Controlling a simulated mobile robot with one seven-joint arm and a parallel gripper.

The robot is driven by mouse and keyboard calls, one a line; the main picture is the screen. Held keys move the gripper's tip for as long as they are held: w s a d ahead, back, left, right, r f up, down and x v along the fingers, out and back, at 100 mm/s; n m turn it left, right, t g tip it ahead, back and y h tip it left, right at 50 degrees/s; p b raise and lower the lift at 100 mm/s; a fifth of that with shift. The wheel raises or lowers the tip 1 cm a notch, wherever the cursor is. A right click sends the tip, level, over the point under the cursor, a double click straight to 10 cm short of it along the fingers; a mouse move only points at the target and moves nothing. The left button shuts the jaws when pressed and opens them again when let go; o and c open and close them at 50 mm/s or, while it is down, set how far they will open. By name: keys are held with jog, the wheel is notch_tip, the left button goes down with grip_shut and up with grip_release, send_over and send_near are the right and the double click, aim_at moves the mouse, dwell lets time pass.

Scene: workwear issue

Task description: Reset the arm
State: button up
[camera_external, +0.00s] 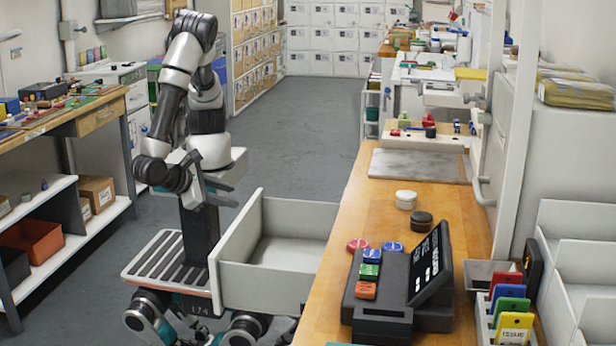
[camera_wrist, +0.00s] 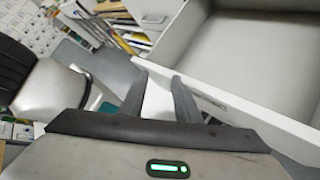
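My gripper (camera_external: 232,190) hangs at the end of my folded arm, above and to the left of the open white drawer, in the external view. In the wrist view its two dark fingers (camera_wrist: 161,76) stand apart with nothing seen held between them. The right finger overlaps the near rim of a white, grey-floored drawer (camera_wrist: 250,113) in the picture; I cannot tell whether they touch. In the external view the drawer (camera_external: 262,283) sticks out from under the wooden counter and looks empty.
A workbench with shelves (camera_external: 70,235) stands at the left. The grey floor (camera_external: 300,130) behind my arm is clear, with lockers (camera_external: 325,40) at the back.

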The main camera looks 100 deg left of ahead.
jog(key=w+a+r+n+h, duration=0.5)
jog(key=a+r+n, duration=0.4)
jog(key=n, duration=0.7)
jog(key=w+a+r+n+h, duration=0.4)
jog(key=w+a+r+n, duration=0.2)
jog(key=a+r+n, duration=0.3)
jog(key=a+n, duration=0.4)
jog(key=n, duration=0.3)
jog(key=shift+w+a+r+n+g+h, duration=0.2)
jog(key=shift+a+n+g+h, duration=0.1)
jog(key=shift+n+g+h, duration=0.1)
notch_tip(320, 180, down, 13)
jog(key=b, duration=1.3)
